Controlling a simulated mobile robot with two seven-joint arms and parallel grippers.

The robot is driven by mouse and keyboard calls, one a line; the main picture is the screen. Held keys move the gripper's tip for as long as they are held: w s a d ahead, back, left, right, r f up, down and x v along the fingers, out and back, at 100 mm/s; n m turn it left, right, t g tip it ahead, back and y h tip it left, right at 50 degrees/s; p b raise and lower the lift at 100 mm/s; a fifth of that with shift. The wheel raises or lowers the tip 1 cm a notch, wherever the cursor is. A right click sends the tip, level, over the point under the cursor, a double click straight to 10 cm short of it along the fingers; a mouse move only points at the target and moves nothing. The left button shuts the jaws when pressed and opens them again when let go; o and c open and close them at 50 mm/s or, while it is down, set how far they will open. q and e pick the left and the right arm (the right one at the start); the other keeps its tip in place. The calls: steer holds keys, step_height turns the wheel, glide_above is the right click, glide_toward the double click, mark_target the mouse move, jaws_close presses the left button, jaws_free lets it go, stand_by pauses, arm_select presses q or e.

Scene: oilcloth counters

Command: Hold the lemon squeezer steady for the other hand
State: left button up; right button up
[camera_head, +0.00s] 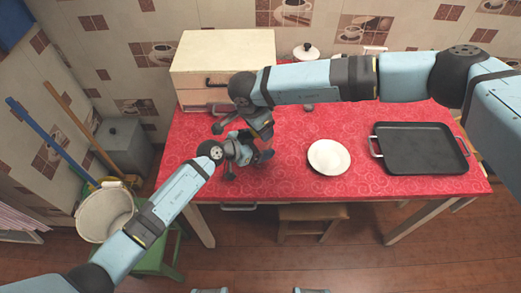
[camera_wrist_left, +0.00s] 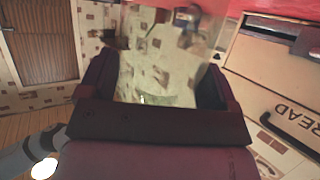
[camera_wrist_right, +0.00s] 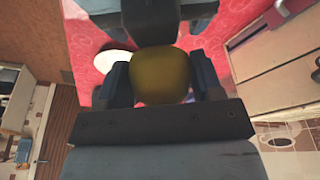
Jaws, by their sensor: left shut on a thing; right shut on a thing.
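My left gripper (camera_head: 243,157) is low over the red table, left of the white plate. In the left wrist view it is shut on a clear, see-through object, taken as the lemon squeezer (camera_wrist_left: 158,62), between its two fingers. My right gripper (camera_head: 259,127) is close beside and above the left one. In the right wrist view it is shut on a yellow lemon (camera_wrist_right: 161,78). A dark gripper part shows just beyond the lemon. In the head view the grippers hide the squeezer and lemon, so I cannot tell whether these touch.
A bread box (camera_head: 225,58) stands behind the grippers. A white plate (camera_head: 329,157) and a black tray (camera_head: 420,148) lie to the right on the red table (camera_head: 290,185). A white pot (camera_head: 305,51) is at the back. A bucket (camera_head: 105,215) stands at the left.

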arm_select(q)
steer(key=shift+d+r, duration=0.1)
arm_select(e)
steer(key=shift+s+f, duration=0.1)
steer(key=shift+r, duration=1)
steer(key=shift+f, duration=0.1)
steer(key=shift+f, duration=0.85)
steer(key=shift+f, duration=0.1)
steer(key=shift+r, duration=1.05)
steer(key=shift+f, duration=0.95)
